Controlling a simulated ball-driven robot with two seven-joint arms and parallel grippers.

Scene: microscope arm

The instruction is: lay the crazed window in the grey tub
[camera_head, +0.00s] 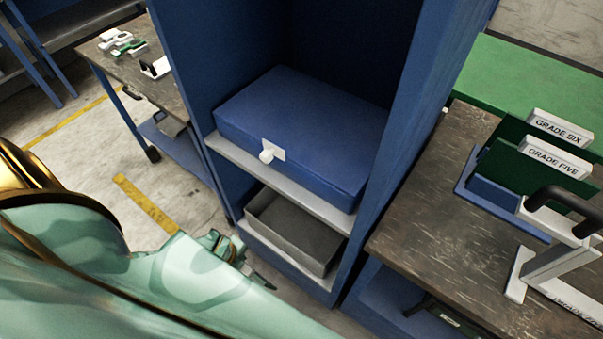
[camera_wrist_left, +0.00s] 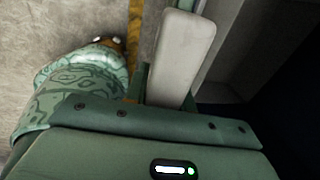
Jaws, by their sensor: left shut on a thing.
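The grey tub (camera_head: 285,245) sits on the lower shelf of the blue cabinet, open at the top; its inside looks empty where I can see it. My left gripper (camera_head: 232,252) is low in front of the cabinet, left of the tub and apart from it, partly hidden by my arm. In the left wrist view my left gripper (camera_wrist_left: 165,95) is shut on a pale, flat slab with rounded corners (camera_wrist_left: 184,50). It may be the crazed window, but I cannot make out any crazing. The slab cannot be told apart in the head view. My right gripper is not in view.
A blue case with a white knob (camera_head: 305,135) lies on the shelf (camera_head: 280,185) above the tub. The cabinet's side wall (camera_head: 395,150) stands at the tub's right. A workbench (camera_head: 430,220) with labelled green racks is further right. Another bench (camera_head: 150,80) is at the left.

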